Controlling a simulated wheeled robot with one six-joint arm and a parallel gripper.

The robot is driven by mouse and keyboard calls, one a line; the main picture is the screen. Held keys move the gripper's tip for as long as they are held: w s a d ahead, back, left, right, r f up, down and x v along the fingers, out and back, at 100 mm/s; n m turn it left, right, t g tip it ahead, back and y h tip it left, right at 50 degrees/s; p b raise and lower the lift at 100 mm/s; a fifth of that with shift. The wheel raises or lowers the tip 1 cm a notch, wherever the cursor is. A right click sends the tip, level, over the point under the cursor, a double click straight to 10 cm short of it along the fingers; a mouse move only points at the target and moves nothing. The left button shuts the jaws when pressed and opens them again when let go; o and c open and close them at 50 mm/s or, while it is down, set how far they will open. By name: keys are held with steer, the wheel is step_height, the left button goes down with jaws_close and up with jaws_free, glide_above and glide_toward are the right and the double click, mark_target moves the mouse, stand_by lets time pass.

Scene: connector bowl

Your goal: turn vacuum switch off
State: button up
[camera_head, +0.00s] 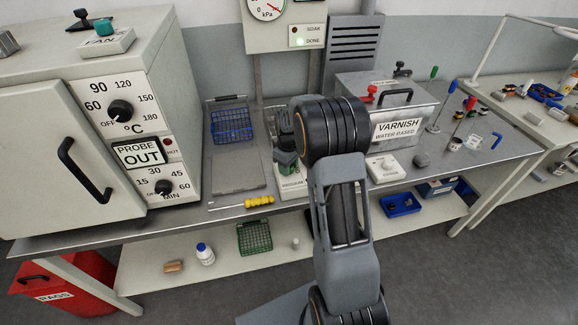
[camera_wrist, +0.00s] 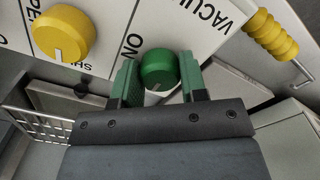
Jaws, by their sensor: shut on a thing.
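The vacuum switch is a green round knob (camera_wrist: 158,68) on a white panel (camera_wrist: 178,25) lettered "VACUUM" and "ON" in the wrist view. My gripper (camera_wrist: 160,80) has its two green fingers on either side of the knob and is shut on it. A pale pointer mark shows on the knob's side nearest my gripper; an "OFF" label is not visible. In the head view, the white vacuum box (camera_head: 291,188) sits on the bench, and my gripper (camera_head: 287,163) is down over it, hiding the knob.
A yellow knob (camera_wrist: 63,33) stands left of the green knob. A blue wire basket (camera_head: 231,122) stands behind a grey plate. The oven (camera_head: 85,115) is at left, the varnish tank (camera_head: 395,110) at right.

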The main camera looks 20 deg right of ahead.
steer(key=o, duration=0.9)
steer(key=shift+r, duration=0.1)
step_height(320, 180, up, 14)
steer(key=shift+f, duration=0.2)
stand_by(0.5)
